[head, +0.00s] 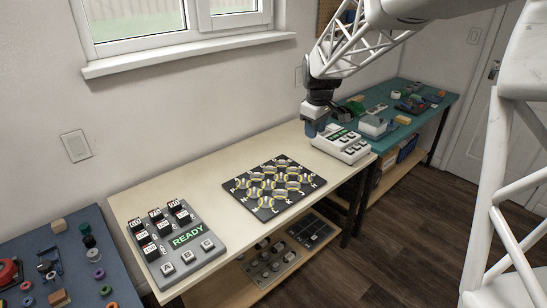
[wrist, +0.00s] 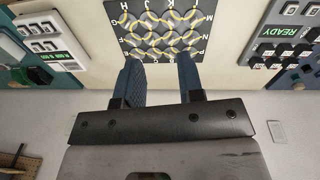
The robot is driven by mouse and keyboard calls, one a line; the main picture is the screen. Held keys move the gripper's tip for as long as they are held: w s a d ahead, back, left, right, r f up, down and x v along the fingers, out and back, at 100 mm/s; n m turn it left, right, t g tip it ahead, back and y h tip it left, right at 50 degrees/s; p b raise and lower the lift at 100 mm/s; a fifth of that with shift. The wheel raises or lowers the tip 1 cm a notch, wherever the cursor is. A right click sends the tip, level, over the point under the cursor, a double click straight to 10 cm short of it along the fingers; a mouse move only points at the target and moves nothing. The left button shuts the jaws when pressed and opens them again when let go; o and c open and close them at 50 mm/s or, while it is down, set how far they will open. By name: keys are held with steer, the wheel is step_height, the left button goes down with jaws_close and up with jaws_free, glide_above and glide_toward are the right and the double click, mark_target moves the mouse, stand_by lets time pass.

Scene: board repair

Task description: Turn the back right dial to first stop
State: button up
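No single dial in view can be surely picked out as the back right dial. A dark board (head: 254,204) with rows of round, yellow-ringed silvery pieces and white letters lies mid-table; it also shows at the top of the wrist view (wrist: 112,12). My gripper (head: 312,130) is above the table's right end, beside a white console (head: 352,152). In the wrist view its dark blue fingers (wrist: 161,75) are apart, with nothing between them.
A low shelf under the pale table (head: 130,205) holds a grey panel with several knobs (head: 272,266) and a dark panel (head: 311,231). A blue bench (head: 35,240) on the left and a teal bench (head: 440,104) on the right carry small parts. Bare tabletop surrounds the dark board.

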steer(key=w+a+f+n, duration=0.2)
steer(key=w+a+f, duration=0.25)
steer(key=w, duration=0.25)
steer(key=w+a+f+n, duration=0.2)
steer(key=w+a+f, duration=0.1)
steer(key=w+f, duration=0.3)
steer(key=n+g, duration=0.1)
steer(key=n, duration=0.3)
glide_toward(270, 168)
steer(key=shift+w+d+f, duration=0.15)
steer(key=shift+w+f, duration=0.2)
steer(key=shift+f, duration=0.1)
steer(key=shift+f, duration=0.1)
steer(key=shift+f, duration=3.8)
jaws_close()
